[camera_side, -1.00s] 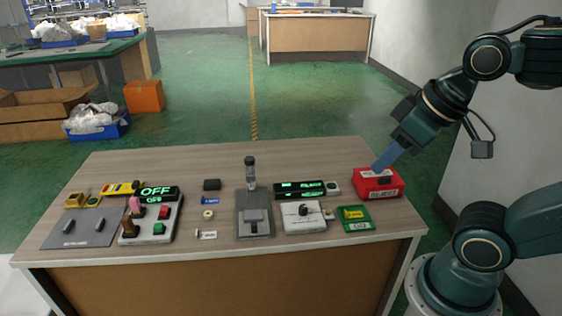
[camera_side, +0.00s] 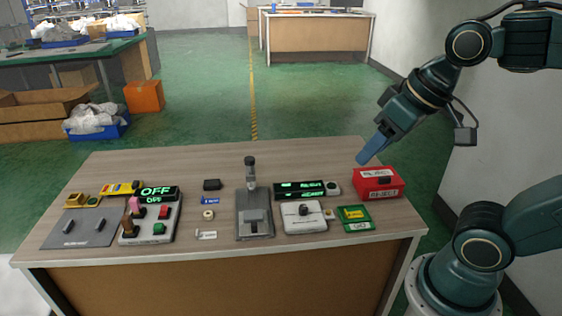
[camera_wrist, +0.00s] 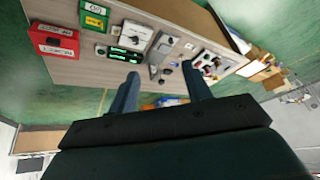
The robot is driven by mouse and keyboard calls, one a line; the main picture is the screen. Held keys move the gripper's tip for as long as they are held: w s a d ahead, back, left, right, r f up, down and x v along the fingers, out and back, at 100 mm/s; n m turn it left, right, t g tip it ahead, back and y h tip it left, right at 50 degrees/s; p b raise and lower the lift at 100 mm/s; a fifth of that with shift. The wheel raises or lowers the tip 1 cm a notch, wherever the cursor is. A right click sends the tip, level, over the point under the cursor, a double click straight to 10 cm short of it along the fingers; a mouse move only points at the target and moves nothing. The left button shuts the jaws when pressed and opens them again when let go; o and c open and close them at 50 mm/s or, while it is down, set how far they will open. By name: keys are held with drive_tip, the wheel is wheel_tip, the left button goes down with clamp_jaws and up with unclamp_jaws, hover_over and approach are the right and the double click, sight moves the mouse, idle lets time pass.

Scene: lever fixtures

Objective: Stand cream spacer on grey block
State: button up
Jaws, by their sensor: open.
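A small cream ring-shaped piece (camera_side: 208,215), which looks like the cream spacer, lies on the table left of the lever fixture. Behind it sits a small dark grey block (camera_side: 212,184) with nothing on it. My gripper (camera_side: 364,160) is above the right part of the table, just left of and above the red box, far from both pieces. In the wrist view its two blue fingers (camera_wrist: 161,72) are apart with nothing between them. The spacer and block are too small to tell apart in the wrist view.
The grey lever fixture (camera_side: 254,215) stands upright mid-table. The red box (camera_side: 378,184), green box (camera_side: 356,219), white knob box (camera_side: 303,218) and display (camera_side: 299,189) are right of it. A switch panel (camera_side: 152,222) and grey plate (camera_side: 82,229) are left. A white-label piece (camera_side: 206,235) lies near the spacer.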

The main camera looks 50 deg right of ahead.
drive_tip(key=w+a+m+g+y, duration=0.2)
drive_tip(key=w+m, duration=0.9)
drive_tip(key=w, duration=1.3)
drive_tip(key=w+d+f+m+g+y, duration=0.1)
drive_tip(key=w+f+m+y, duration=0.1)
drive_tip(key=w+f+m, duration=0.8)
drive_tip(key=w+f, duration=0.7)
drive_tip(key=f, duration=0.4)
drive_tip(key=shift+w+d+f+m+g, duration=0.25)
drive_tip(key=shift+d+m+g, duration=0.05)
drive_tip(key=shift+d, duration=0.05)
drive_tip(key=shift+f, duration=0.1)
hover_over(208, 213)
drive_tip(key=s+d, duration=0.1)
drive_tip(key=d, duration=0.2)
drive_tip(key=shift+a+f, duration=0.15)
drive_tip(key=shift+f, duration=1.8)
drive_tip(key=shift+a+f, duration=0.1)
drive_tip(key=shift+f, duration=1.8)
drive_tip(key=shift+x, duration=2.6)
